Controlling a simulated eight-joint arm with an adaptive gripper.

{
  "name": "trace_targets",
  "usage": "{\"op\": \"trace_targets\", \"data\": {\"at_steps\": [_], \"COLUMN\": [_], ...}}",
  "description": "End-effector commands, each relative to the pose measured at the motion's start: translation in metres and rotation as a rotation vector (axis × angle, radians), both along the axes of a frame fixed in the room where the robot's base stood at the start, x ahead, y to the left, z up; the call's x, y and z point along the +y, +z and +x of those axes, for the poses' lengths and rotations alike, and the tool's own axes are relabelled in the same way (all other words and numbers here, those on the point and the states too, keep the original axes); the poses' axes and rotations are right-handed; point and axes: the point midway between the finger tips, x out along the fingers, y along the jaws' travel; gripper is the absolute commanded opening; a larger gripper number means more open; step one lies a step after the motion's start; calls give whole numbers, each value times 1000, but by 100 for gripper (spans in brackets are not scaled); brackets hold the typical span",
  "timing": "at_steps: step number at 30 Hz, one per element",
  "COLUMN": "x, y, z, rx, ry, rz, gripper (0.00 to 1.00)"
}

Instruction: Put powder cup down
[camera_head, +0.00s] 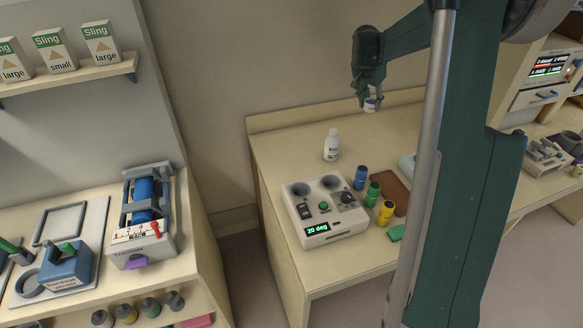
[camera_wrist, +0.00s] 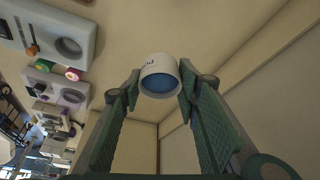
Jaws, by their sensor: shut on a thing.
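The powder cup (camera_wrist: 160,77) is small and white with dark lettering and a blue inside. My gripper (camera_wrist: 158,88) is shut on it, with one green finger on each side in the wrist view. In the head view, my gripper (camera_head: 369,92) hangs above the back of the cream counter (camera_head: 285,150), and the cup (camera_head: 371,105) shows at its fingertips. The cup appears held up clear of the counter. The inner contact faces of the fingers are partly hidden.
A white bottle (camera_head: 331,146) stands behind a grey machine (camera_head: 325,207) reading "20 deg". Blue (camera_head: 360,178), green (camera_head: 372,194) and yellow (camera_head: 385,213) small containers stand to its right, near a brown mat (camera_head: 397,192). The counter's back-left area is bare.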

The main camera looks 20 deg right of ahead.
Motion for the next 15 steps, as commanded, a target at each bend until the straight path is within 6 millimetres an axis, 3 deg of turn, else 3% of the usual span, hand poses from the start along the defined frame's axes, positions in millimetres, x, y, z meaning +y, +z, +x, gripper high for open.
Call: {"op": "trace_targets", "data": {"at_steps": [8, 15], "x": [57, 129], "y": [1, 1], "z": [10, 16], "rx": [0, -1], "ry": [57, 131], "rz": [0, 0], "gripper": [21, 21]}}
